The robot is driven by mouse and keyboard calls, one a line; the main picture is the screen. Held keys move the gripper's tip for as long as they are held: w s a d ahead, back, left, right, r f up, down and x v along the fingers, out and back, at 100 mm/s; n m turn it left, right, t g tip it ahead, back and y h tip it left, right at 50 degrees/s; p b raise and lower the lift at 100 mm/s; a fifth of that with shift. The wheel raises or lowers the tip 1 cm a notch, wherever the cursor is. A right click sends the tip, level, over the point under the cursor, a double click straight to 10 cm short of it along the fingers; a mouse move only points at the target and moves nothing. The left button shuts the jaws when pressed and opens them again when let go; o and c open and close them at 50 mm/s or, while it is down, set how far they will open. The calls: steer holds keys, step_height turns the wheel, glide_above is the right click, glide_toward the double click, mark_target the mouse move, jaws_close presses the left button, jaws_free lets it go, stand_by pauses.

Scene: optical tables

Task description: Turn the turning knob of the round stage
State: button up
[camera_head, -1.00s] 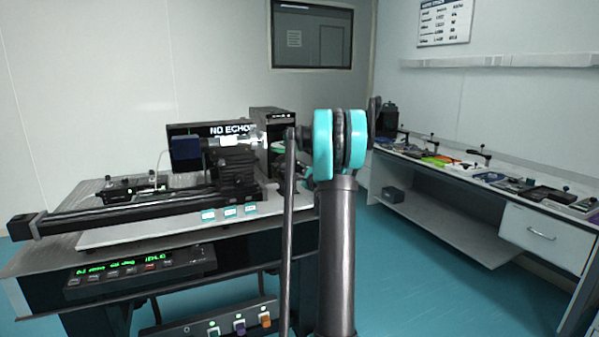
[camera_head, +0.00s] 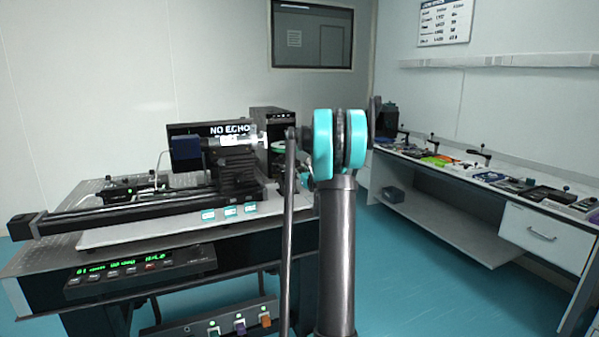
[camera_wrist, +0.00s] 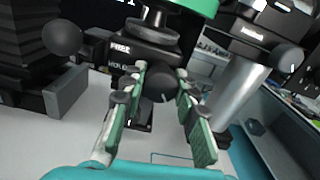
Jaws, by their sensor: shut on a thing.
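In the wrist view the round stage shows at the top, with a green rim (camera_wrist: 198,6) over a black body (camera_wrist: 158,55) labelled FREE. Its dark turning knob (camera_wrist: 158,90) lies between the two green-padded fingers of my gripper (camera_wrist: 162,82). The gripper is shut on this knob, with one finger on each side. In the head view a bit of the green stage (camera_head: 280,147) shows beside my arm. The knob and gripper are mostly hidden there by my arm.
A black ball-ended knob (camera_wrist: 62,38) stands left of my fingers, and another (camera_wrist: 289,57) stands right, near a silver post (camera_wrist: 240,95). The control panel (camera_head: 140,268) shows green text. A side bench (camera_head: 470,180) with tools stands at the right.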

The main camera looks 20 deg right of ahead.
steer(key=m, duration=0.4)
steer(key=shift+m, duration=0.3)
steer(key=m, duration=0.4)
steer(key=shift+m, duration=0.4)
steer(key=shift+a, duration=0.1)
steer(key=o, duration=1.2)
steer(key=shift+c, duration=0.2)
steer(key=shift+s, duration=0.1)
steer(key=s, duration=1.2)
steer(key=shift+d, duration=0.25)
steer(key=shift+w, duration=0.1)
